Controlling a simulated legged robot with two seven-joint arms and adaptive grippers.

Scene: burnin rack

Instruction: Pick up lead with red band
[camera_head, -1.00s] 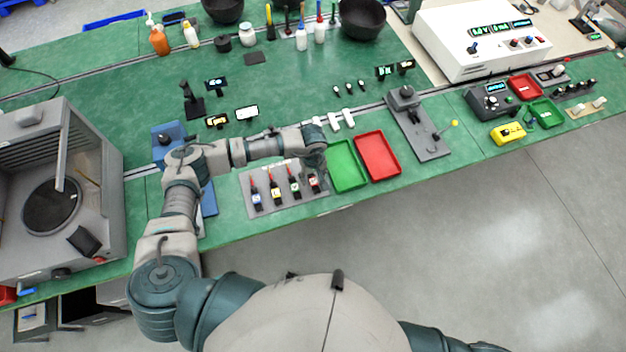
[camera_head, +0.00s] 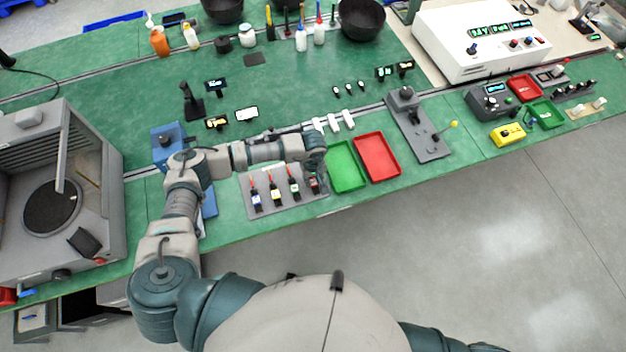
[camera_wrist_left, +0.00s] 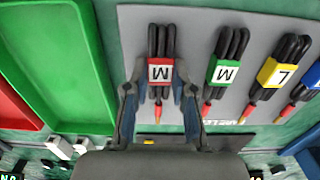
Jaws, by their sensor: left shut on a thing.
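The lead with the red band (camera_wrist_left: 160,72) is black, folded, with a white "M" label and a red tip. It lies at the end of the grey lead board (camera_wrist_left: 199,25) nearest the green tray. My left gripper (camera_wrist_left: 160,88) has one finger on each side of this lead and is shut on it at the band. In the head view the gripper (camera_head: 315,172) is low over the board, and the red-band lead (camera_head: 315,185) shows just below it. I cannot tell whether it is lifted. My right gripper is not in view.
Leads with green (camera_wrist_left: 225,72), yellow (camera_wrist_left: 275,72) and blue (camera_head: 256,199) bands lie in a row beside it. A green tray (camera_head: 345,187) and a red tray (camera_head: 378,177) stand to the right. White pieces (camera_head: 333,123) lie behind the gripper.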

